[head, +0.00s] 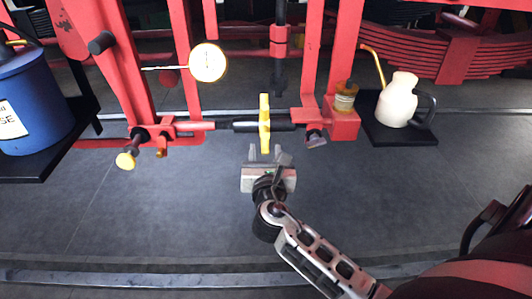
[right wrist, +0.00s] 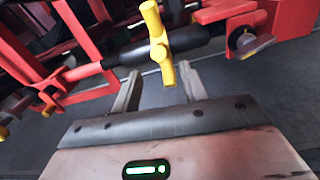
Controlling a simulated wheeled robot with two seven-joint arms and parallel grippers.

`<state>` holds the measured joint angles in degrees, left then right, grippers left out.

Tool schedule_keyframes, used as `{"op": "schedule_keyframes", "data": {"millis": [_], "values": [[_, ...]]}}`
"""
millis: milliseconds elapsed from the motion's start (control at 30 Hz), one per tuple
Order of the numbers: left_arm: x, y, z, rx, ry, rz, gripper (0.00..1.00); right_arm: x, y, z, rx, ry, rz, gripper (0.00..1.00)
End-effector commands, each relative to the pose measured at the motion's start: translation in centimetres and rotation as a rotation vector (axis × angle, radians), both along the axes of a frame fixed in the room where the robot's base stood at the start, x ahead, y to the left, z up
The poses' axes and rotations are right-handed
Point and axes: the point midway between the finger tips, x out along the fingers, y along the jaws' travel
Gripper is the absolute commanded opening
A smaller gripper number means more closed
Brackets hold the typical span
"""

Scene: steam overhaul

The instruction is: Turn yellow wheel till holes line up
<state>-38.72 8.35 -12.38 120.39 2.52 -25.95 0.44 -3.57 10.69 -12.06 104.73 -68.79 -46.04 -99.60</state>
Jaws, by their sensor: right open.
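The yellow wheel (head: 265,123) sits edge-on to the head camera, around a black sleeve (head: 243,126) on a horizontal red rod. In the right wrist view the yellow wheel (right wrist: 157,45) shows as a knobbed yellow piece on the black sleeve. My right gripper (head: 264,152) is just below and in front of the wheel, its two fingers apart. In the right wrist view the fingers of my right gripper (right wrist: 158,88) stand on either side of the wheel's lower end, with nothing held. I cannot make out the holes. My left gripper is not in view.
A blue container (head: 30,100) stands on a black shelf at left. A white oil can (head: 398,100) stands on a black shelf at right. The grey floor below is clear.

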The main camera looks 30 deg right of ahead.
Motion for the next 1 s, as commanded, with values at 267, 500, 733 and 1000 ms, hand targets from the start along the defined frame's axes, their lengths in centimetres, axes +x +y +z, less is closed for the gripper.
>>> {"op": "schedule_keyframes", "data": {"millis": [267,500,733,1000], "values": [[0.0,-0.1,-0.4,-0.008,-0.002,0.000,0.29,1.7,-1.2,0.8,-0.094,0.012,-0.019,0.44],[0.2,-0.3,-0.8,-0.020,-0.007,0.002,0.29,4.1,-2.7,0.8,-0.091,0.011,-0.017,0.44],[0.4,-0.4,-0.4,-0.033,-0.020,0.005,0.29,5.3,-3.5,0.8,-0.090,0.013,-0.017,0.44],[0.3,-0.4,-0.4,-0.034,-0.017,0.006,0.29,5.4,-3.5,0.9,-0.088,0.013,-0.016,0.44]]}}
